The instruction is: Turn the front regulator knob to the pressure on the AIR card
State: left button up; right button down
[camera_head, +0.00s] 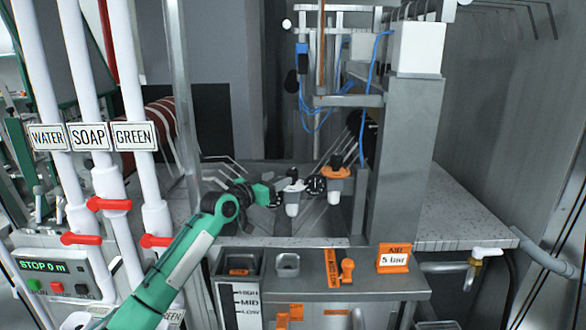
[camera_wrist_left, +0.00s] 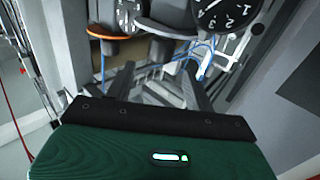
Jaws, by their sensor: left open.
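The front regulator (camera_head: 292,209) has a pale bowl and a grey top in the head view. A second regulator with an orange collar (camera_head: 335,172) is behind it to the right; an orange collar also shows in the left wrist view (camera_wrist_left: 110,33). My left gripper (camera_head: 270,194) is open just left of the front regulator; I cannot tell whether it touches the knob. Its dark fingers (camera_wrist_left: 158,75) show in the wrist view with nothing clearly between them. A gauge dial (camera_wrist_left: 222,12) appears there upside down. The orange AIR card (camera_head: 394,258) appears to read 5 bar.
A grey post (camera_head: 400,160) stands right of the regulators, with blue hoses (camera_head: 376,60) near it. White pipes with red valve handles (camera_head: 110,204) rise at left. A front shelf (camera_head: 380,285) holds a tray (camera_head: 240,264) and an orange handle (camera_head: 347,270).

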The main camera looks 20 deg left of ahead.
aim_at(288, 173)
pick_arm(q)
jog(key=p+x, duration=0.1)
jog(key=x, duration=0.5)
jog(key=shift+w, duration=0.15)
jog(key=shift+w+d+p, duration=0.3)
jog(key=shift+w, duration=0.35)
jog(key=c, duration=0.9)
jog(key=shift+c, duration=0.3)
pick_arm(e)
jog(key=shift+w+d+r, duration=0.2)
jog(key=shift+w+r, duration=0.3)
jog(key=shift+w, duration=0.05)
jog(key=shift+w+d+r, duration=0.2)
jog(key=shift+w+r, duration=0.25)
jog(key=shift+w, duration=0.05)
